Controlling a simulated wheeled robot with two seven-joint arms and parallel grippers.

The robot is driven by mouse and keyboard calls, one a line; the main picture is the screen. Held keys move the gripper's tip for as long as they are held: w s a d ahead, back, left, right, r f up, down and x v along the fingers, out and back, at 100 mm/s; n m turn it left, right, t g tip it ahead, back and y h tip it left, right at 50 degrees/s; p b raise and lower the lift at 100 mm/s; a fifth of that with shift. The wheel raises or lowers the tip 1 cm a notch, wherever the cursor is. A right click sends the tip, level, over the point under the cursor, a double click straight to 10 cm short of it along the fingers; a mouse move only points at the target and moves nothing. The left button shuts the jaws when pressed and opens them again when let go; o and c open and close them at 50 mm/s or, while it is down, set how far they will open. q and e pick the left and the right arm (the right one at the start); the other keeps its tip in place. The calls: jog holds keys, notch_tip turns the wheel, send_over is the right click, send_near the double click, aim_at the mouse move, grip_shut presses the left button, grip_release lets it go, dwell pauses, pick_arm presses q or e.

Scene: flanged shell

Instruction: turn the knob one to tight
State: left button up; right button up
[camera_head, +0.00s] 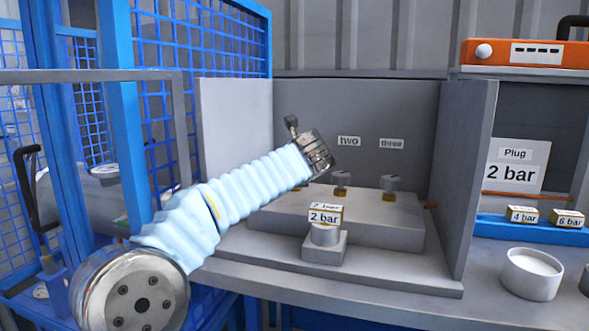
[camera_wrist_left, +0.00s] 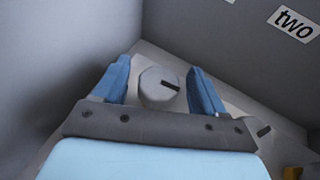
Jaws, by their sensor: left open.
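A round grey knob with a dark pointer line, knob one (camera_wrist_left: 152,88), shows in the left wrist view between the fingers of my left gripper (camera_wrist_left: 158,68). The two blue fingers are open, one on each side of the knob; I cannot tell whether either touches it. In the head view my left wrist (camera_head: 316,154) reaches to the left part of the grey panel and hides knob one and its label. The fingers are hidden there too. My right gripper is not in view.
Knob two (camera_head: 342,178) and knob three (camera_head: 390,183) stand to the right on the grey step (camera_head: 400,230). A block with a 2 bar plate (camera_head: 325,216) stands in front. Grey side walls (camera_head: 237,130) enclose the bay. A white cup (camera_head: 532,272) stands outside at right.

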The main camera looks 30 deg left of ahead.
pick_arm(q)
jog(key=shift+w+a, duration=0.1)
jog(key=c, duration=1)
jog(key=shift+o, duration=0.2)
jog(key=shift+r+m+h+p, duration=0.1)
jog(key=shift+m+h+p, duration=0.3)
jog(key=shift+p, duration=0.1)
jog(key=shift+m+t+h, duration=0.3)
jog(key=shift+t, duration=0.1)
jog(key=o, duration=1)
jog(key=shift+c, duration=0.2)
jog(key=v, duration=1.3)
jog(key=shift+s+d+b, duration=0.3)
jog(key=shift+s+b, duration=0.05)
jog(key=shift+b, duration=0.1)
